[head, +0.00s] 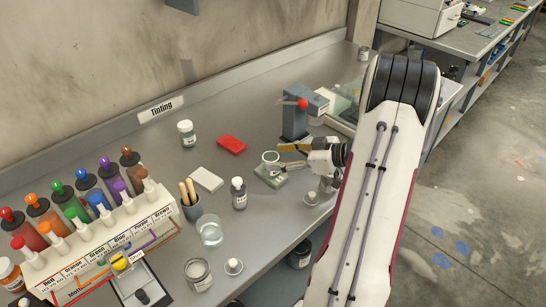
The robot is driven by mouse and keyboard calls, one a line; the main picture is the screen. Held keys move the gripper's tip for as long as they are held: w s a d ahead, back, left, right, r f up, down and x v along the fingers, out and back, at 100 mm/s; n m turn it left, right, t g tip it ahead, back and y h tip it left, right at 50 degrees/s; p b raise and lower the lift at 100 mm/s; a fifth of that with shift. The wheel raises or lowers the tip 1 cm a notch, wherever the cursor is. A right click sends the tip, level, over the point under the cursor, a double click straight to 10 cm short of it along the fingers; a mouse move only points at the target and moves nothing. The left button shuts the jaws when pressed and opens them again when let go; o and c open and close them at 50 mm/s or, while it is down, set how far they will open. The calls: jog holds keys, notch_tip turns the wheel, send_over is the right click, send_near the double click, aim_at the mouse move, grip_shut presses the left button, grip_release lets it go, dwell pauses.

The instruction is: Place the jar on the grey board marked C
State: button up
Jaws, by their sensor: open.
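A small white-lidded jar (187,133) stands upright on the grey bench near the Tinting label. A wider jar (198,274) stands at the front edge, and another small jar (363,52) is at the far back; I cannot tell which one the task means. I cannot make out a grey board marked C; a plain pale slab (206,179) lies mid-bench. My gripper (314,164) is at the right of the bench, partly hidden by my arm, beside a small stand with a round dish (270,170). It is open and apart from these jars.
A rack of coloured bottles (100,225) fills the left. A red block (232,143) lies behind. A grey device with a red knob (296,116) stands near my gripper.

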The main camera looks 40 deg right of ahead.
jog(key=v, duration=0.8)
jog(key=shift+s, duration=0.3)
jog(key=shift+d+r, duration=0.1)
dwell(0.4)
